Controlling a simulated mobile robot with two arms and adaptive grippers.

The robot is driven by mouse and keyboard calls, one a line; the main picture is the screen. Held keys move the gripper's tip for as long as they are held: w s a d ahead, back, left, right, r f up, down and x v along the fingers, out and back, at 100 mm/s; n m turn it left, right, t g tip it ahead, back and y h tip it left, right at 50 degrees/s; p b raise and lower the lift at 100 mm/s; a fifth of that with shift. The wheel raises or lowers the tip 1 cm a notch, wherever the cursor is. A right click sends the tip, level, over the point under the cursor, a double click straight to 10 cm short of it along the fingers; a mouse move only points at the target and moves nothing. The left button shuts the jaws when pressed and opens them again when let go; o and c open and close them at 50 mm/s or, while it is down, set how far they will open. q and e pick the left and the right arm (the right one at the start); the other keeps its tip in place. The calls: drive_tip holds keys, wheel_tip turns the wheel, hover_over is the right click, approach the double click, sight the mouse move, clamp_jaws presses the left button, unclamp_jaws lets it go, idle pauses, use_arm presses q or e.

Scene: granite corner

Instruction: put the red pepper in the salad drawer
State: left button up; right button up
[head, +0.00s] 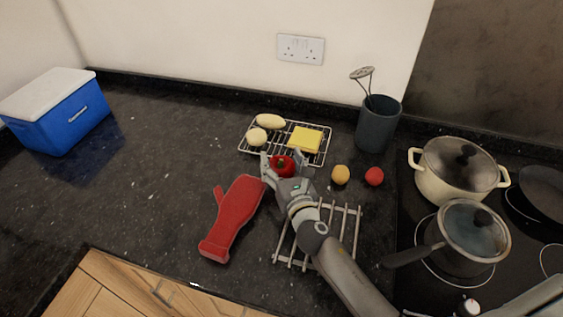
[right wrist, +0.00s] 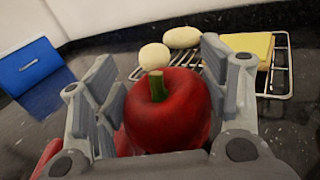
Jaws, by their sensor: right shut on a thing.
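The red pepper (head: 282,166) is at the middle of the counter in the head view, just in front of the wire rack. My right gripper (head: 276,163) is shut on it. In the right wrist view the pepper (right wrist: 168,108) sits between the two fingers of the right gripper (right wrist: 165,95), its green stem toward the camera. I cannot tell whether the pepper touches the counter. No salad drawer shows as such; wooden cabinet fronts (head: 120,290) show below the counter edge. My left gripper is not in view.
A wire rack (head: 318,157) holds yellow cheese and two pale items. A red oven mitt (head: 232,215), a metal trivet (head: 345,225), a yellow ball (head: 340,175) and a red ball (head: 374,176) lie nearby. Pots (head: 455,180) stand right. A blue cooler (head: 62,120) is left; counter between is clear.

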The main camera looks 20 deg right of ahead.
drive_tip(key=shift+f, duration=0.2)
drive_tip(key=o, duration=1.1)
drive_tip(key=shift+r, duration=0.1)
